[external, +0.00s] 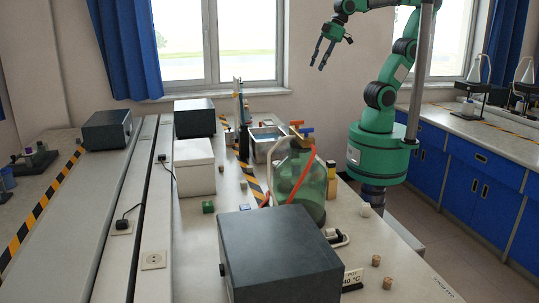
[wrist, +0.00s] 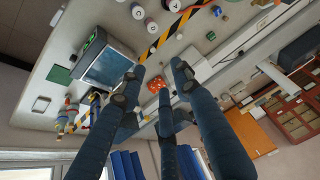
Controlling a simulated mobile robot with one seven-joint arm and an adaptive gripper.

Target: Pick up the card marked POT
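A small card (external: 352,280) with dark and pale parts stands on the bench at the front, just right of the dark box. Its print is small; I read "40 °C" and perhaps "POT" above it. I cannot make the card out in the wrist view.
A dark box (external: 280,262) stands left of the card. A large green glass bottle (external: 300,190) with red tubing stands behind it. Small brown corks (external: 387,283) lie right of the card. A metal sink (external: 268,135) with taps is farther back.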

